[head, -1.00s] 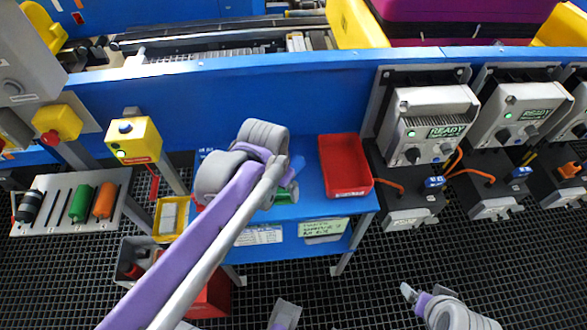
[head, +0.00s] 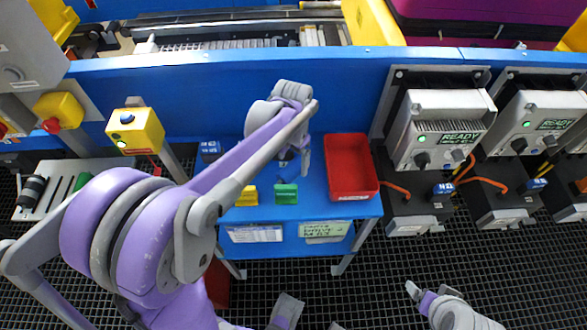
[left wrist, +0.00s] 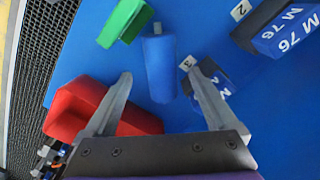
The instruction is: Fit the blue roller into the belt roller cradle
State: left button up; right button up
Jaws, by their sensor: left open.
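The blue roller (left wrist: 160,68) lies on the blue table, a grey shaft end showing at its far end. My left gripper (left wrist: 157,74) is open above the table, its fingertips on either side of the roller in the left wrist view and not closed on it. In the head view my left gripper (head: 304,168) is over the middle of the table, and my arm hides part of what lies there. My right gripper (head: 413,290) is low at the bottom right, far from the table; its jaws are too small to judge. I cannot tell which part is the belt roller cradle.
A red bin (head: 350,190) stands on the table's right side. A slotted rack (head: 50,170) holding rollers stands far left. The conveyor (head: 220,44) runs behind the blue wall.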

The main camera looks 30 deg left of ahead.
aim_at(293, 165)
pick_arm(q)
jog(key=f, duration=0.4)
jog(key=shift+w+f, duration=0.15)
jog(key=shift+w, duration=0.15)
grip_shut()
